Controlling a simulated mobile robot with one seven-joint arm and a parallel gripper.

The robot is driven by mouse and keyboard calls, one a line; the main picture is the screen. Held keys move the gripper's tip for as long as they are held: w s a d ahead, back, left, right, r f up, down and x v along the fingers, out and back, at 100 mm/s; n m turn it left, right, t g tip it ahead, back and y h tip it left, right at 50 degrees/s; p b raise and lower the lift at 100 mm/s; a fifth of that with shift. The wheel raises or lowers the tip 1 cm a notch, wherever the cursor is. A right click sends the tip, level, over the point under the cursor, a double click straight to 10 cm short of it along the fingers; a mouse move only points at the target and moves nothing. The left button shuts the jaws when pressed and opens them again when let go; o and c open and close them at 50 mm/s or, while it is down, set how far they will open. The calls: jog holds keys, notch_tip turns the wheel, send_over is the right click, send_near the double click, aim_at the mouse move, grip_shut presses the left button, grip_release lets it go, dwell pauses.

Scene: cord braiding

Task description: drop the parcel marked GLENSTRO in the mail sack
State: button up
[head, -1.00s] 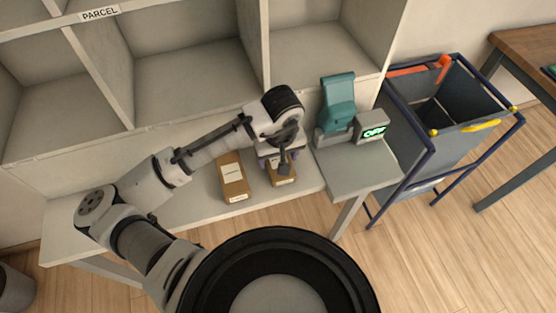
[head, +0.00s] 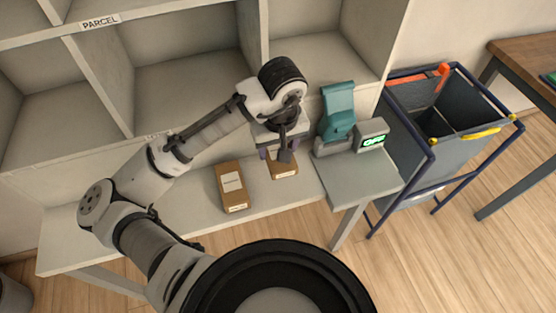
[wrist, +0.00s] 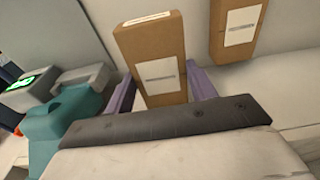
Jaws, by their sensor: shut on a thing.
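My gripper (head: 277,152) is above the ledge under the shelf, shut on a brown parcel (head: 284,168) with a white label. In the wrist view this parcel (wrist: 157,75) stands between the two purple fingers. Another brown parcel (head: 232,186) with a white label lies on the ledge to the left; it shows at the upper right of the wrist view (wrist: 240,25). The print on both labels is too small to read. The mail sack (head: 447,115), a dark grey bag in a blue frame, stands open to the right.
A teal device (head: 337,113) and a box with a green lit display (head: 373,136) stand on the side table between the ledge and the sack. Pigeonholes marked PARCEL (head: 101,22) rise behind. A wooden table (head: 529,65) is at the far right.

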notch_tip(320, 180, up, 12)
jog(key=shift+r, duration=0.15)
dwell(0.4)
